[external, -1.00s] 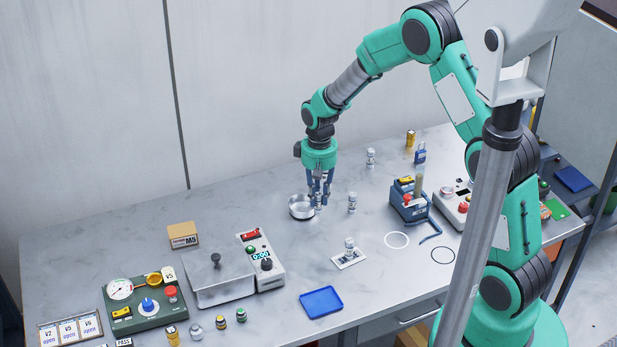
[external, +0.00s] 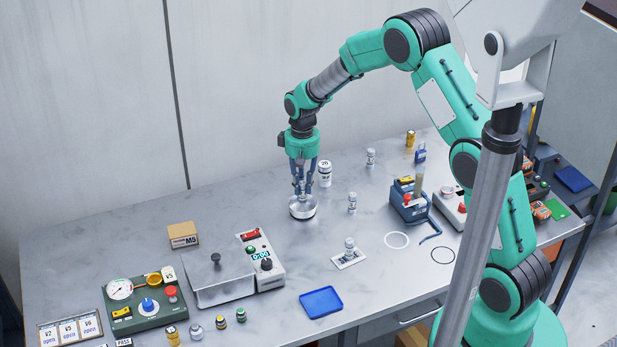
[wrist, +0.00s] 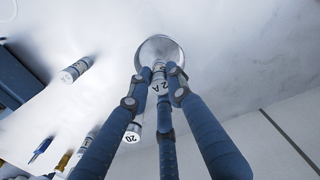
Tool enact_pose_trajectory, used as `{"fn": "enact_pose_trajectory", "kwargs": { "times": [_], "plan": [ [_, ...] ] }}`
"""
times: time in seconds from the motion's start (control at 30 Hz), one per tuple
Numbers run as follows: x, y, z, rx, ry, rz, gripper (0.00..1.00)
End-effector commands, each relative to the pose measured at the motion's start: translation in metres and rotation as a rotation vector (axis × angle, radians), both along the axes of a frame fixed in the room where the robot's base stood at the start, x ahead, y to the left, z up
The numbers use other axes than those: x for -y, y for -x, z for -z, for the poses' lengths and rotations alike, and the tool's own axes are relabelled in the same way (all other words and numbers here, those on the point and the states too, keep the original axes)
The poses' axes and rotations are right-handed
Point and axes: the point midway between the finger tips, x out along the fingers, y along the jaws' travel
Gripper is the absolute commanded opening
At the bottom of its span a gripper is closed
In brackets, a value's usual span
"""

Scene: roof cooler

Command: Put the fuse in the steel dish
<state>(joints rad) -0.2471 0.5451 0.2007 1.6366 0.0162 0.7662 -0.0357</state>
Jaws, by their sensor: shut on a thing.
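My gripper (external: 303,188) is shut on the fuse, with the fingers pointing down over the steel dish. The fuse (wrist: 160,76) is a small pale cylinder marked "2 A", held between the fingertips in the wrist view. In the external view the fingers mostly hide it. The steel dish (external: 303,210) is a round, shallow metal bowl on the bench directly below the fingers. It also shows in the wrist view (wrist: 149,46), behind the fuse. I cannot tell whether the fuse touches the dish.
A white labelled cylinder (external: 324,175) stands just behind and right of the gripper. Smaller white cylinders (external: 352,202) (external: 370,157) stand farther right. A lidded metal box (external: 220,278) is at the front left, and a blue tray (external: 321,302) lies at the front. Bench left of the dish is clear.

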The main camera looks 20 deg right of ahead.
Motion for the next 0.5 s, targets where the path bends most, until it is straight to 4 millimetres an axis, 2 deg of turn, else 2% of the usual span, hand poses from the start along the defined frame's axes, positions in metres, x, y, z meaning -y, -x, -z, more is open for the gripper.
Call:
{"fn": "enact_pose_trajectory", "kwargs": {
  "times": [0.3, 0.5],
  "plan": [
    [0.0, 0.001, 0.03, -0.002, 0.001, 0.0, 0.0],
    [0.0, 0.0, 0.035, 0.0, 0.0, 0.0, 0.0]
  ]
}}
